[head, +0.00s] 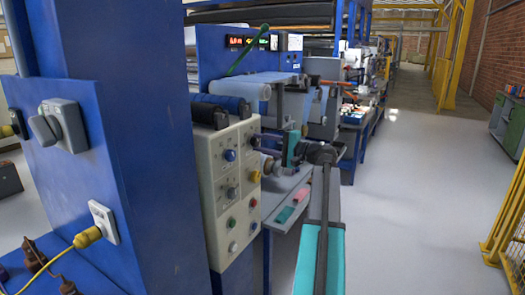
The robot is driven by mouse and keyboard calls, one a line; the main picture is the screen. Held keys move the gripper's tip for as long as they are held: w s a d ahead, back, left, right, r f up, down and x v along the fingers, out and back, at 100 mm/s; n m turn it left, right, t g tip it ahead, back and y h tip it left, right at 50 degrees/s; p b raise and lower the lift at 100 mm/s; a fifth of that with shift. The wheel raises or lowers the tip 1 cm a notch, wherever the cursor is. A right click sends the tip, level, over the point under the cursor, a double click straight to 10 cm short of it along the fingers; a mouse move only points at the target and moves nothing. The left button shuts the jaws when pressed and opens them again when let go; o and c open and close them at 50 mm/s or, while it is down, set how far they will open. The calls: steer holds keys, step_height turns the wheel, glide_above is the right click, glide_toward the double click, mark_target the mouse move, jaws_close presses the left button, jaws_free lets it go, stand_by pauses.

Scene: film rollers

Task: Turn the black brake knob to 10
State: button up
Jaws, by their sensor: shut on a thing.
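The cream control panel (207,170) stands left of the middle of the head view, tilted away to the right. My arm rises from the lower right to a dark joint and bends left to the panel. My gripper (264,163) is small at the panel's right edge, shut on what looks like a knob there. The fingers mostly hide that knob. The black brake knob's identity and its scale numbers are too small to tell.
A blue column (120,160) with a grey switch (62,126) and a yellow plug (88,237) fills the left. Rollers and a grey shelf (285,185) lie behind my gripper. The grey floor (400,200) to the right is clear up to yellow fencing (508,220).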

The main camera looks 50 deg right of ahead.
steer(key=n+b, duration=0.4)
steer(key=n, duration=0.1)
steer(key=n+b, duration=0.2)
steer(key=b, duration=0.1)
steer(key=shift+d+f, duration=0.1)
steer(key=shift+f, duration=0.2)
steer(key=n+b, duration=0.4)
steer(key=shift+n, duration=0.3)
steer(key=shift+r+n+b, duration=0.1)
steer(key=shift+n+b, duration=0.85)
steer(key=shift+n, duration=0.15)
steer(key=o, duration=1)
steer(key=shift+o, duration=0.2)
steer(key=p+v, duration=0.2)
steer(key=v, duration=1.2)
